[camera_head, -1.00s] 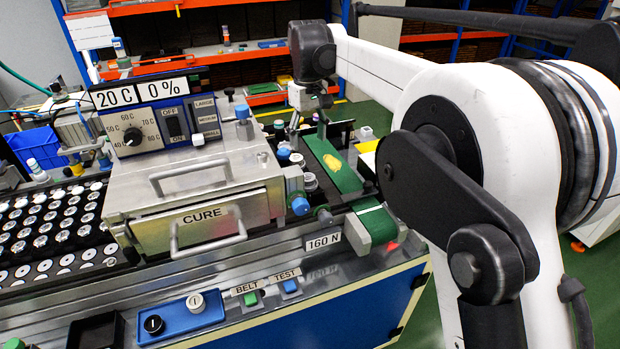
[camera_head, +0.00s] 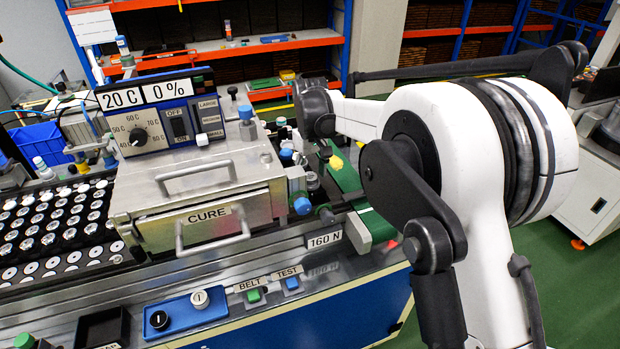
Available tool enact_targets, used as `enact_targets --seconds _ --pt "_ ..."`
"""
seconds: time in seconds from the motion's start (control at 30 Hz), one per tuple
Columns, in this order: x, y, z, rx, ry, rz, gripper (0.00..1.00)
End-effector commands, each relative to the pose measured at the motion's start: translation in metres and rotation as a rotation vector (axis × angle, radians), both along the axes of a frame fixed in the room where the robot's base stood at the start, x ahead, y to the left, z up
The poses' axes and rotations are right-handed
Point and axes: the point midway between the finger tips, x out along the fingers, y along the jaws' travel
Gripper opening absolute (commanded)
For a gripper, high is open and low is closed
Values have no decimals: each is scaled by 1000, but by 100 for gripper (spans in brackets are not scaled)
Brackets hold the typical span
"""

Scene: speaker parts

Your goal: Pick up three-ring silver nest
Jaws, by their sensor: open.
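No part can be made out for certain as the three-ring silver nest. A black tray (camera_head: 77,183) at the left holds rows of small round silver parts (camera_head: 38,219) and pale discs; their rings are too small to count. My arm comes in from the right, and its dark wrist end (camera_head: 317,108) is beyond the right side of the CURE oven, above the green belt. My gripper's fingers cannot be made out behind the wrist and the oven parts.
The silver CURE oven (camera_head: 206,222) stands between the tray and my arm. A blue tray (camera_head: 185,312) with a black and a white knob-like piece lies in front, beside a black bin (camera_head: 103,330). Orange shelves (camera_head: 200,55) stand behind.

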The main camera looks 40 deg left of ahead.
Motion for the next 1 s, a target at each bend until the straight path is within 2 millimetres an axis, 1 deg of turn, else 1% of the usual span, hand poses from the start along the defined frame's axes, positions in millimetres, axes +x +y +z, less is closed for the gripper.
enact_targets --seconds 0.23,0.27,0.63,0.87,1.0 --pt "0 0 -3 0 0 0 55" --pt "0 0 -3 0 0 0 53" --pt "0 0 -2 0 0 0 4" --pt "0 0 -1 0 0 0 4" --pt "0 0 9 0 0 0 4"
